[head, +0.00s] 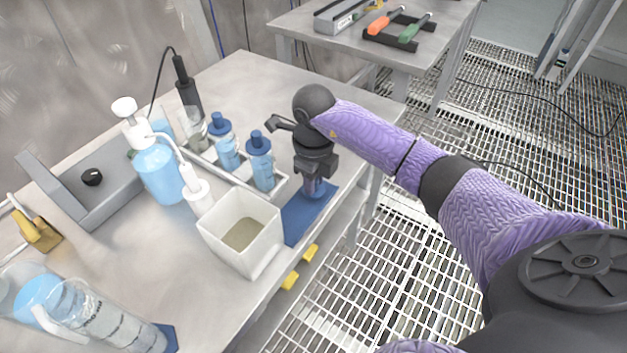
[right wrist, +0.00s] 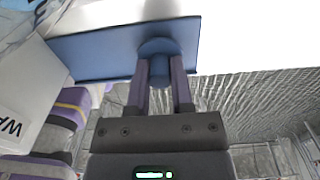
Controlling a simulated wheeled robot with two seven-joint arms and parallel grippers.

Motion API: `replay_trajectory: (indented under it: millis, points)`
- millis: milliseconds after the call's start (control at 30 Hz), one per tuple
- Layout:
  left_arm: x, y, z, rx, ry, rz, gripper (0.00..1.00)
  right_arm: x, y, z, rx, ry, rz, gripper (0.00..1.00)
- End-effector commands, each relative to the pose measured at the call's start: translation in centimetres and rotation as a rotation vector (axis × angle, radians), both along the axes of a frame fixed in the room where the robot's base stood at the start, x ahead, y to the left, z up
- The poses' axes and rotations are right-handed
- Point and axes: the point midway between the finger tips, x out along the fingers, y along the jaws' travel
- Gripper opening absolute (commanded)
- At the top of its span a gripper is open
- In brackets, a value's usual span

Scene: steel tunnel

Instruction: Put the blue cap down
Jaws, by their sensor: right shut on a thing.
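My right gripper (head: 314,190) points down over a small blue mat (head: 300,222) at the table's right edge. In the right wrist view its two purple-sided fingers (right wrist: 160,82) are shut on the blue cap (right wrist: 158,47). The cap is in front of the blue mat (right wrist: 95,52), close to its edge; I cannot tell whether it touches the mat. In the head view the gripper mostly hides the cap. My left gripper is not in view.
A white open box (head: 268,243) stands left of the mat. A wash bottle (head: 157,170), a grey device (head: 95,185) and clear vessels (head: 100,318) stand further left. The table's edge is close on the right.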

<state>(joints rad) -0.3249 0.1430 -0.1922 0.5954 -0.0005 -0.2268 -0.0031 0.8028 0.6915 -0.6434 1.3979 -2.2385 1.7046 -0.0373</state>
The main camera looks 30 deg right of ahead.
Motion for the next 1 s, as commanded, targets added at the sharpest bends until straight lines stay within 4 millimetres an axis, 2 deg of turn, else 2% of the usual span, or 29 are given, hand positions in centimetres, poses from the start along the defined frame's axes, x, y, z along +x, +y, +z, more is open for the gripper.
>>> replay_trajectory:
  millis: [267,300,433,467,767,867,1000]
  points:
    - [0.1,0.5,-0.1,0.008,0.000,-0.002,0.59,0.1,0.0,-0.1,0.000,-0.002,0.000,0.00]
    - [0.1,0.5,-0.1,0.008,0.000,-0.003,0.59,0.1,0.0,-0.1,0.000,-0.002,0.000,0.32]
    - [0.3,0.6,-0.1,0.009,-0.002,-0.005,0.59,0.0,0.0,-0.1,0.000,-0.002,0.000,0.59]
    - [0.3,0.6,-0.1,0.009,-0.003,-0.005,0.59,0.0,0.0,-0.1,0.000,-0.002,0.000,0.63]
    - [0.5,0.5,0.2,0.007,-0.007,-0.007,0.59,0.1,0.0,0.3,0.001,-0.003,0.000,0.63]
    - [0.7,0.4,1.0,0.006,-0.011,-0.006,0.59,0.1,0.0,2.3,0.000,-0.008,0.000,0.63]
    - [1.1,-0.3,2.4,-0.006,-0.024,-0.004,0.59,0.2,-0.1,6.6,-0.001,-0.010,-0.001,0.63]
